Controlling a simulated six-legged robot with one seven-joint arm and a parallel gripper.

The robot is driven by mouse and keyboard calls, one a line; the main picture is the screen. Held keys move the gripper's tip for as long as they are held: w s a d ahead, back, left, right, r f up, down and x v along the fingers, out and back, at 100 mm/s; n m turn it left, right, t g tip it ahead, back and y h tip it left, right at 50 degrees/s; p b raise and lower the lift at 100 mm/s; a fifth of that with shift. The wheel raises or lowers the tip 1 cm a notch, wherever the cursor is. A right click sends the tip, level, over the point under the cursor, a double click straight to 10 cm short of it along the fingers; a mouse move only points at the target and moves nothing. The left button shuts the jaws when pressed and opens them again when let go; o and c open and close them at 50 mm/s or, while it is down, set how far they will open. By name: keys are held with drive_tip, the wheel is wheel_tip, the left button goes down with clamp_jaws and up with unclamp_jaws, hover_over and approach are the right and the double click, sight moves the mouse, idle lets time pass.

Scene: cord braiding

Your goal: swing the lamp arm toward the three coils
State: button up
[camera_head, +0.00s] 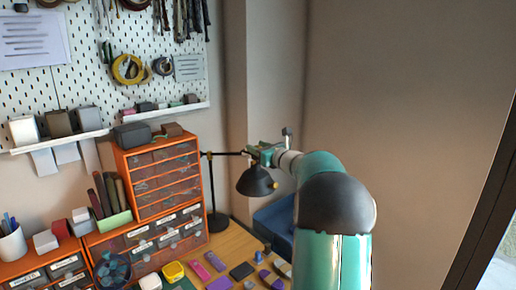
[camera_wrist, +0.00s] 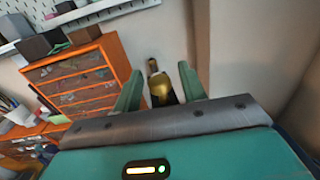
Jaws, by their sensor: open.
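The black desk lamp (camera_head: 257,182) has an upright pole, a thin horizontal arm and a dark shade that hangs at the arm's right end. My gripper (camera_head: 264,150) is at that end, just above the shade. In the wrist view my gripper (camera_wrist: 160,72) has its two green fingers apart. A brass-coloured and dark part of the lamp (camera_wrist: 160,88) shows between them. I cannot tell whether the fingers touch it. I cannot make out the three coils for certain.
An orange drawer unit (camera_head: 160,180) stands left of the lamp. Small purple, yellow and dark items lie on the wooden desk (camera_head: 237,240) below. A blue bin (camera_head: 275,222) is behind my arm. A pegboard (camera_head: 85,60) with rolls hangs at the left. The right wall is bare.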

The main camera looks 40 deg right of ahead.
drive_tip(key=shift+w, duration=0.15)
clamp_jaws()
